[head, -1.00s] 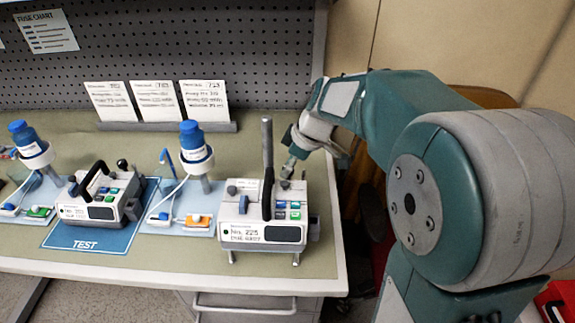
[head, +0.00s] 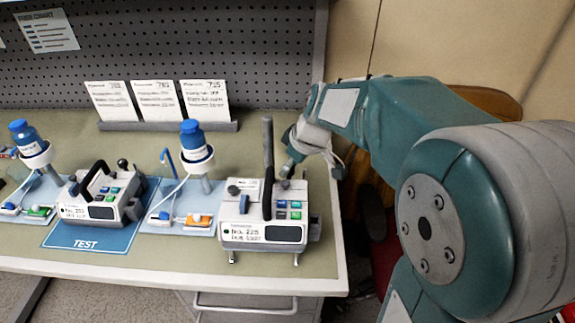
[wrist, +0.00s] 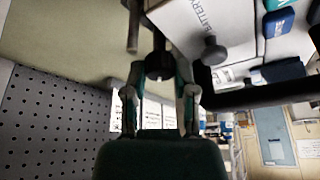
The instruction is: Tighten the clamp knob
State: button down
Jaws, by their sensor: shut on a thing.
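The infusion pump (head: 265,236) marked No. 225 stands at the right end of the table, with a tall dark upright bar (head: 267,150) over it. My gripper (head: 288,168) reaches in from the right behind this pump; the pump and wrist partly hide its fingers. In the wrist view, the two fingers (wrist: 159,70) are shut around a dark round clamp knob (wrist: 158,63), one on each side. The knob sits beside the pump's white housing (wrist: 195,18), close to a grey rod (wrist: 133,28). The knob cannot be made out in the head view.
Another pump (head: 88,212) stands on the blue TEST mat (head: 75,238) at left. Blue-capped bottles (head: 193,140) stand in holders nearby. White cards (head: 158,100) stand at the back before the pegboard (head: 210,50). The table's right edge (head: 338,230) is close to the pump.

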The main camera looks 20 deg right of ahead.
jog(key=m+h, duration=0.1)
jog(key=m, duration=0.1)
jog(key=m+t, duration=0.1)
jog(key=m, duration=0.2)
jog(key=shift+m+h, duration=0.3)
jog(key=shift+h, duration=0.1)
jog(key=shift+s, duration=0.1)
jog(key=c, duration=0.7)
grip_release()
jog(key=v, duration=1.1)
jog(key=shift+s+a+r, duration=0.1)
jog(key=shift+s+r, duration=0.1)
jog(key=shift+r, duration=0.15)
